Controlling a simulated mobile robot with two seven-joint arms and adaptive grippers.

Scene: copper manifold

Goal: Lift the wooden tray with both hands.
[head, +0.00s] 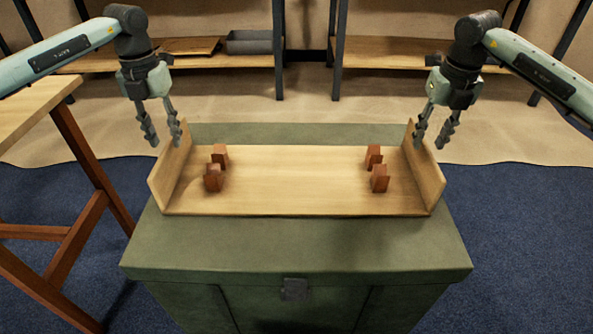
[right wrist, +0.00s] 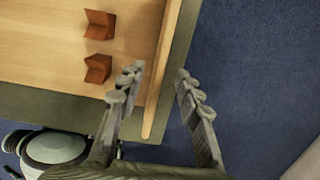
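The wooden tray (head: 292,180) lies flat on a green chest, with a raised wall at its left and right ends. Several small red-brown blocks (head: 214,178) sit on it, some near each end. My left gripper (head: 166,140) is open and empty at the tray's left end wall. My right gripper (head: 429,142) is open at the right end wall. In the right wrist view its fingers (right wrist: 160,83) are spread, one over the tray side and one outside the end wall (right wrist: 158,100). I cannot tell whether either gripper touches its wall.
The green chest (head: 292,245) has free lid space in front of the tray. A wooden table (head: 40,105) stands at the left. Shelves with a grey bin (head: 250,42) are at the back. Blue carpet (head: 520,220) lies open at the right.

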